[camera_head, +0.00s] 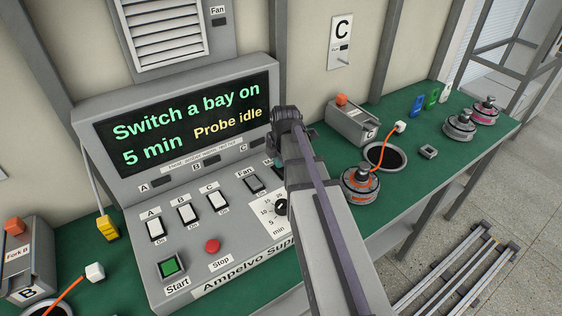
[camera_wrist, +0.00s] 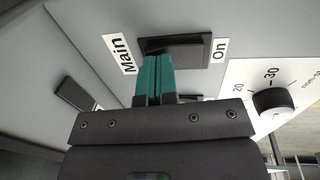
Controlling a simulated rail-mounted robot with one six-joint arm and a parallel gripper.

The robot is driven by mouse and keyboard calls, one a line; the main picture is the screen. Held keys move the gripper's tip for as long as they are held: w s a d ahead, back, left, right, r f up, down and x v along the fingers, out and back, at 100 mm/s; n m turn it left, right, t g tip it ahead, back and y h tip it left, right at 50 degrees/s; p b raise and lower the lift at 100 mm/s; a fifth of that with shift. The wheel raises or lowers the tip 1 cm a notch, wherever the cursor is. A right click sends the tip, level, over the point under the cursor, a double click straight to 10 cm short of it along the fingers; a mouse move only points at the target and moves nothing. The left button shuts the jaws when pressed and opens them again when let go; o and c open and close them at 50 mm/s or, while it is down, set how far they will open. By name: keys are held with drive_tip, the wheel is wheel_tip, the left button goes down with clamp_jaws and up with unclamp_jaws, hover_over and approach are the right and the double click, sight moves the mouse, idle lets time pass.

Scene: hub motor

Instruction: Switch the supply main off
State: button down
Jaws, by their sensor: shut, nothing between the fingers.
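The supply main switch is a black rocker in a dark frame (camera_wrist: 190,50) on the grey panel, with a "Main" label (camera_wrist: 122,54) on one side and an "On" label (camera_wrist: 220,50) on the other. My gripper (camera_wrist: 155,60) is shut and empty, its green fingertips over the "Main" end of the switch. I cannot tell whether they touch it or which way the rocker is tipped. In the head view my arm hides the gripper and most of this switch. The lit supply display (camera_head: 187,120) reads "Switch a bay on", "5 min" and "Probe idle".
A timer knob (camera_wrist: 273,104) sits right of the switch. Bay switches A (camera_head: 156,229), B (camera_head: 187,213) and C (camera_head: 217,200), a Fan switch (camera_head: 254,184), a red Stop button (camera_head: 212,245) and a green Start button (camera_head: 170,266) share the panel. Hub motors (camera_head: 361,184) stand on the green bench.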

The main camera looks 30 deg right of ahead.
drive_tip(key=shift+w+f+g+b, duration=0.25)
drive_tip(key=shift+f+g+b, duration=0.05)
drive_tip(key=shift+b, duration=0.05)
drive_tip(key=shift+s+r, duration=0.2)
drive_tip(key=shift+s, duration=0.1)
drive_tip(key=shift+s+r+p, duration=0.15)
drive_tip(key=shift+s+p, duration=0.2)
drive_tip(key=shift+s, duration=0.3)
